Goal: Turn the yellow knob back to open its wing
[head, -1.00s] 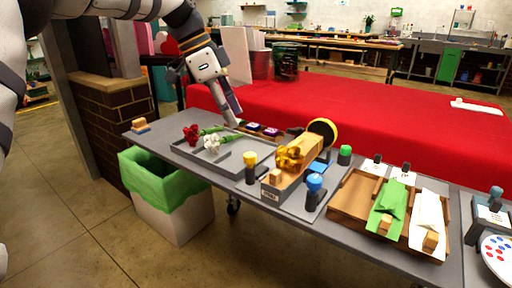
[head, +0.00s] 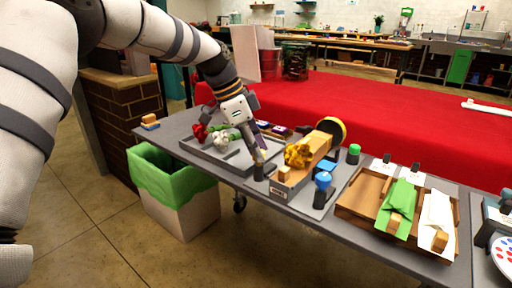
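The yellow knob's dark post (head: 261,173) stands beside the long holder. Its top is mostly covered by my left gripper (head: 257,157), which points down onto it. The fingertips are at the knob, but I cannot tell whether they are closed on it. The long holder (head: 282,190) carries a tan length with a gold crinkled bow (head: 298,155). I cannot make out the yellow knob's wing clearly. The blue knob (head: 322,181) stands on the holder's right side, the green knob (head: 353,152) behind it. My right gripper is out of view.
A grey tray (head: 214,161) with red flowers (head: 200,134) and white flowers (head: 222,137) lies left of the holder. A wooden tray (head: 358,197) with green and white wraps is at the right. A green-lined bin (head: 168,180) stands by the table's left front.

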